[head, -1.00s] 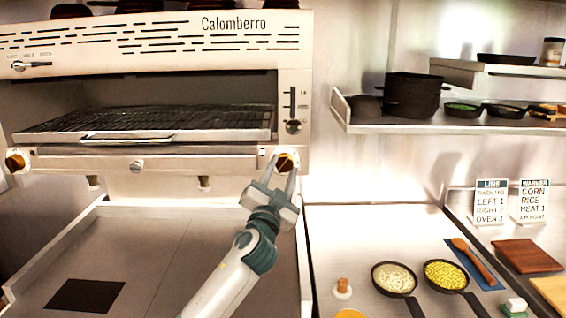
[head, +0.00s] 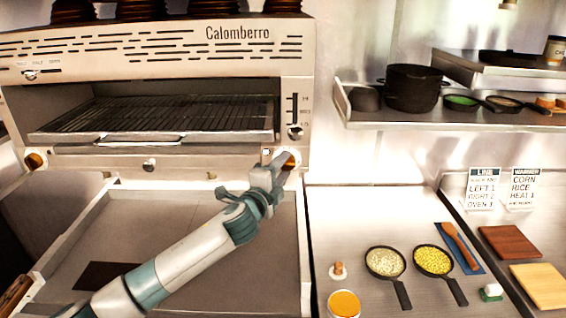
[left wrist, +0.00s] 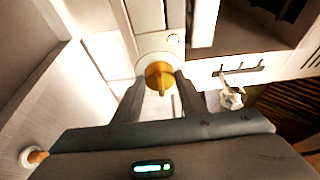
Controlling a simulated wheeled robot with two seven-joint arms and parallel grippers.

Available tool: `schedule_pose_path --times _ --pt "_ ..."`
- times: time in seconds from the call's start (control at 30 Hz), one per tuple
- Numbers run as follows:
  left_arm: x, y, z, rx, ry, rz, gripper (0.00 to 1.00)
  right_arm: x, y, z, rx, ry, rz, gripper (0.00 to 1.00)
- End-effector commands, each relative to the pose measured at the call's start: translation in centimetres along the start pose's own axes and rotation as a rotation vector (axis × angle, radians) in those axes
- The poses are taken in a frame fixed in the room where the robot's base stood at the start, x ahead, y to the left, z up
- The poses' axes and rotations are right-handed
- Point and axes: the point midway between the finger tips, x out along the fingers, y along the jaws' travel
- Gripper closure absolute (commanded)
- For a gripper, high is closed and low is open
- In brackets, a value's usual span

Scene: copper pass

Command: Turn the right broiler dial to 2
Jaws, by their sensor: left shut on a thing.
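The right broiler dial (head: 291,158) is a brass-coloured knob at the lower right corner of the broiler front. It also shows in the left wrist view (left wrist: 159,73), with its grip bar between my fingers. My left gripper (head: 279,164) is shut on this dial, and its fingers hide part of it in the head view. In the left wrist view the left gripper (left wrist: 157,92) has a finger on either side of the bar. I cannot read the dial's number. The broiler (head: 150,60) is a cream unit marked Calomberro. My right gripper is not in view.
A left brass dial (head: 36,160) sits at the broiler's lower left. A LINE card (head: 484,189) reads LEFT 1, RIGHT 2, OVEN 3. Pans of rice (head: 385,262) and corn (head: 434,260) stand on the right counter. A shelf (head: 460,116) holds pots above.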

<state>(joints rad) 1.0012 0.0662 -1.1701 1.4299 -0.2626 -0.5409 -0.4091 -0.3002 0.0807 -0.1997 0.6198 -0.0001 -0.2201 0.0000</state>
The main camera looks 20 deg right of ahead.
Motion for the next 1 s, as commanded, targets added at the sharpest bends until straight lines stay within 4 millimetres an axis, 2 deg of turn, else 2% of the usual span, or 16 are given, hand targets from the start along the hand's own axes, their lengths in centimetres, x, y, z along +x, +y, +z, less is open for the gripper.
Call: schedule_pose_path --times 0.3,0.83,0.87,0.9,0.93,1.0 --pt "0.02 -0.15 -0.03 0.149 0.0 0.061 0.85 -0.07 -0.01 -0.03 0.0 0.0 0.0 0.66" --pt "0.01 -0.1 -0.03 0.177 0.0 0.075 0.85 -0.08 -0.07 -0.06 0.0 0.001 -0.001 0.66" --pt "0.01 -0.1 -0.03 0.176 0.0 0.075 0.58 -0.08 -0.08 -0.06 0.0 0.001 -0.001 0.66" --pt "0.01 -0.1 -0.03 0.176 0.0 0.074 0.48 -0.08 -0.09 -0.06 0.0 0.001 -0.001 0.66" --pt "0.01 -0.11 -0.04 0.176 0.0 0.074 0.44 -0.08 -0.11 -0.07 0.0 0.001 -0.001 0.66" --pt "0.01 -0.13 -0.04 0.176 0.0 0.074 0.44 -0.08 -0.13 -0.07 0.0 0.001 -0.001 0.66"
